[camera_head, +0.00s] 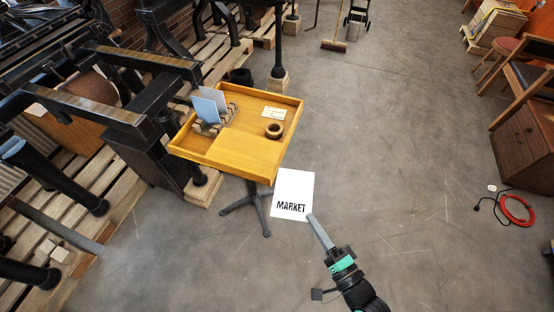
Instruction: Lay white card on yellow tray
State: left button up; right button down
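The white card (293,190) bears the black word MARKET and shows just below the near right edge of the yellow tray (243,155). The tray is a shallow wooden box on a dark pedestal stand. My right gripper (311,218) comes from the lower right, its grey fingers together at the card's lower right corner, and appears shut on it. The card appears held clear of the floor, outside the tray in this view. My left gripper is not in view.
In the tray stand a rack (228,118) with pale blue cards, a brown ring-shaped roll (274,130) and a small cream label (273,112). The tray's near part is bare. Dark presses (130,120) crowd the left. A red cable (516,209) lies at right; the middle floor is clear.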

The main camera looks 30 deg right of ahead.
aim_at(281, 206)
jog(key=shift+a, duration=0.1)
jog(key=shift+w+f, duration=0.1)
jog(key=shift+w, duration=0.05)
dwell(0.4)
jog(key=shift+n+y, duration=0.3)
jog(key=shift+y, duration=0.5)
jog(key=w+a+b, duration=0.1)
jog(key=w, duration=0.2)
jog(key=w+a+f+b, duration=0.1)
jog(key=w+a, duration=0.1)
jog(key=w, duration=0.1)
jog(key=w+a+f+b, duration=0.1)
jog(key=w, duration=0.2)
jog(key=shift+a+f, duration=0.15)
jog(key=w+r+m+g+h+b, duration=0.1)
jog(key=w+r+m+h+b, duration=0.35)
jog(key=w, duration=0.45)
notch_tip(281, 206, down, 8)
jog(key=b, duration=0.5)
jog(key=shift+a+r+n+b, duration=0.25)
jog(key=shift+a+n+b, duration=0.1)
jog(key=shift+n, duration=0.1)
jog(key=shift+w, duration=0.1)
jog(key=c, duration=0.9)
grip_release()
